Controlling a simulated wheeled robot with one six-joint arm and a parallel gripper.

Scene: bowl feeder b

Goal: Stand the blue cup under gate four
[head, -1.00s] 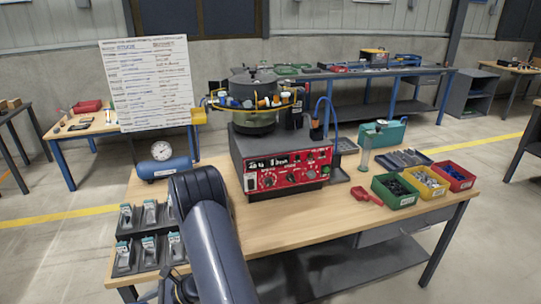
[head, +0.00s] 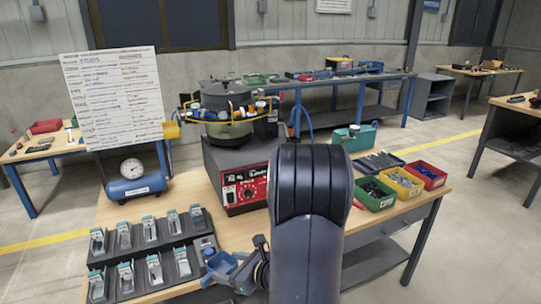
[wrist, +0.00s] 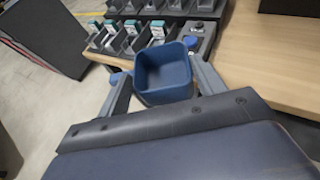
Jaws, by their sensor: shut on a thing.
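The blue cup (wrist: 163,72) is a small square open-topped cup. It sits between the fingers of my gripper (wrist: 165,84), which is shut on it, and its inside looks empty. In the head view the cup (head: 221,267) and my gripper (head: 240,268) are low in front of the bench's near edge, beside the black rack. The bowl feeder (head: 226,115) stands on its control box behind, with coloured fittings around its bowl. No gate number is readable, so I cannot tell which is gate four.
The black rack (head: 207,242) holds several grey and teal pieces in two rows. A blue air tank (head: 137,188) with a gauge stands behind it. Green (head: 374,193), yellow (head: 402,182) and red (head: 426,175) bins are at the right. My arm hides the bench middle.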

